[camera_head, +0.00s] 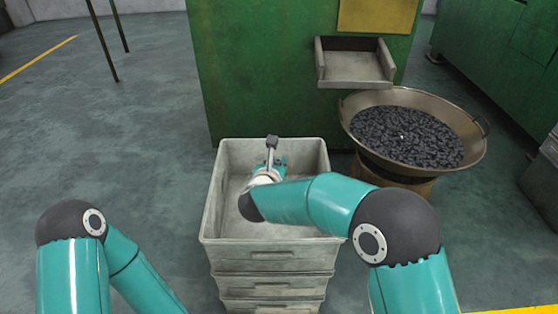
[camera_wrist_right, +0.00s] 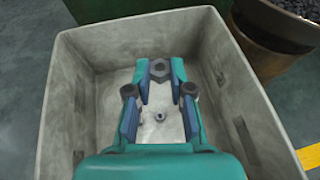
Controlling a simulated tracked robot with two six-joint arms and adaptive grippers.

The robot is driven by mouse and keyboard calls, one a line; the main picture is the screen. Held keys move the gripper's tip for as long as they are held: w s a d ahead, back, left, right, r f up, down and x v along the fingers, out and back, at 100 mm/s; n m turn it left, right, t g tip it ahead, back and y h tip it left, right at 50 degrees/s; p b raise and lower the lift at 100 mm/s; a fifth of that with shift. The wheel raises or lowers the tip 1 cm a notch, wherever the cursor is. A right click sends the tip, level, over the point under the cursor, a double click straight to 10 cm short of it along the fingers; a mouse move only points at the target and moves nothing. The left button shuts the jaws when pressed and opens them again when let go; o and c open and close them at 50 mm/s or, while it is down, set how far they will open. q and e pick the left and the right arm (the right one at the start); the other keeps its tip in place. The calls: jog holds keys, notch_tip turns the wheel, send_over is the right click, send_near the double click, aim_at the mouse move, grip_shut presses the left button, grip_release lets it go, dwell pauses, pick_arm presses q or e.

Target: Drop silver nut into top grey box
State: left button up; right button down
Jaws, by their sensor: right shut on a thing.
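The top grey box (camera_head: 319,190) is the uppermost of a stack of open grey boxes in the head view. Its walls also surround my gripper in the right wrist view (camera_wrist_right: 66,110). My right gripper (camera_head: 273,160) is over the box opening, toward its far side. In the right wrist view its fingers (camera_wrist_right: 160,80) are shut on a dark grey, hex-headed metal piece, the silver nut (camera_wrist_right: 159,69). In the head view the nut (camera_head: 272,142) sticks up beyond the fingertips. My left gripper is out of view; only part of its arm shows.
A wide metal pan (camera_head: 470,157) full of dark pieces (camera_head: 405,137) stands right of the box on a brown drum. A green machine (camera_head: 265,70) with a grey chute (camera_head: 355,66) stands behind.

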jog(key=c, duration=1)
grip_release()
jog(key=shift+o, duration=0.2)
jog(key=shift+s, duration=0.1)
jog(key=v, duration=1.1)
jog(key=shift+s, duration=0.35)
